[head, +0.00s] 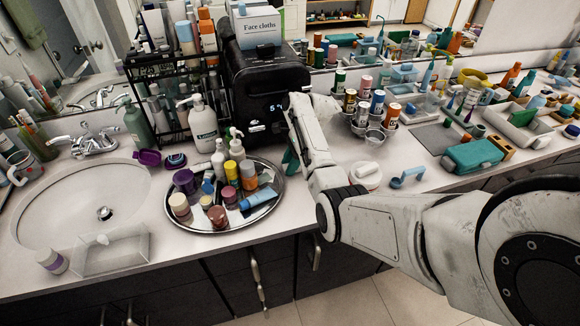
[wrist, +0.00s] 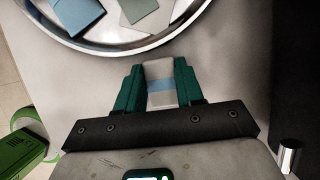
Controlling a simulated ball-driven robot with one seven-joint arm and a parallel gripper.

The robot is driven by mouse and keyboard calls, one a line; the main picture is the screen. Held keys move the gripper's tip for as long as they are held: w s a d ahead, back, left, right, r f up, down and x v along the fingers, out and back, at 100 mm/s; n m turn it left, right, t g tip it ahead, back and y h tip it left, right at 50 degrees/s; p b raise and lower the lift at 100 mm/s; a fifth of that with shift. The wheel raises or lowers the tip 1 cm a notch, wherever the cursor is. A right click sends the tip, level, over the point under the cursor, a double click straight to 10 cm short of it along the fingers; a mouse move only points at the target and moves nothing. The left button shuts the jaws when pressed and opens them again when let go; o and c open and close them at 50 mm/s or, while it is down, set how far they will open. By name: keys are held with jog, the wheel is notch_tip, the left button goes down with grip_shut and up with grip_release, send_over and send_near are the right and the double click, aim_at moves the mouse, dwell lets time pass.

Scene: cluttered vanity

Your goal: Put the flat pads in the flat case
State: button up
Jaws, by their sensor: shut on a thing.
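My gripper (wrist: 160,80) has teal fingers shut on a small pale grey block with a light blue band (wrist: 159,70), seen in the wrist view. I cannot tell whether it is the flat pads. In the head view one teal fingertip of my gripper (head: 290,160) shows right of the round tray; my wrist hides the held block there. A clear, shallow, open-topped case (head: 112,252) lies at the front left by the sink, with a small whitish thing at its back edge. A closed teal case (head: 472,155) lies on the right counter. I cannot tell which is the flat case.
The round metal tray (head: 226,227) is crowded with jars, bottles and a blue box. It also shows in the wrist view (wrist: 150,47). A black machine (head: 262,95) stands behind my gripper. A white dish (head: 366,180) and blue scoop (head: 406,177) lie to the right.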

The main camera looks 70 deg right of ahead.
jog(key=o, duration=1)
jog(key=shift+f, duration=0.1)
jog(key=p+v, duration=0.2)
jog(key=v, duration=1)
jog(key=shift+p, duration=0.3)
